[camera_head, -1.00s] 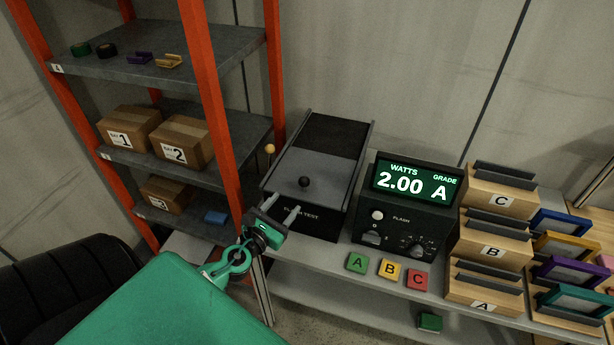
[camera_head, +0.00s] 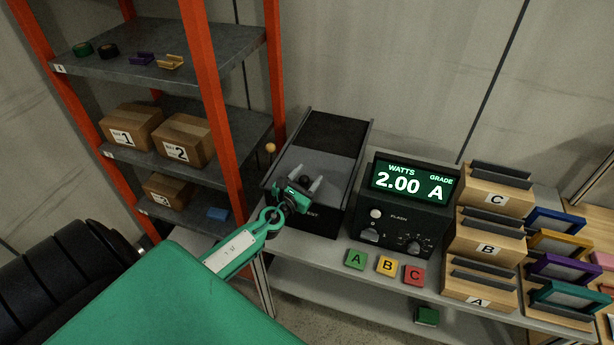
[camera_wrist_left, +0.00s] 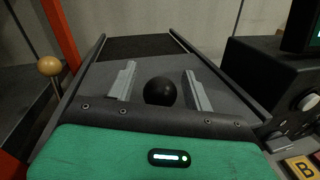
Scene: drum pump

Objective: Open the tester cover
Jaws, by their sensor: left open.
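The flash tester (camera_head: 311,225) is a black box on the bench with a grey sliding cover (camera_head: 335,166) between two side rails. The cover lies over the near part of the box, and a dark area shows behind it. A round black knob (camera_head: 305,180) stands on the cover. My left gripper (camera_head: 304,187) is open at the knob. In the left wrist view the knob (camera_wrist_left: 159,91) sits between the two grey fingers, with a gap on each side. My right gripper is not in view.
A meter (camera_head: 404,205) reading 2.00 A stands right of the tester. Green, yellow and red A, B, C tiles (camera_head: 386,266) lie in front. An orange-post shelf (camera_head: 207,90) stands close on the left, and a round wooden knob (camera_head: 270,148) is beside the tester.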

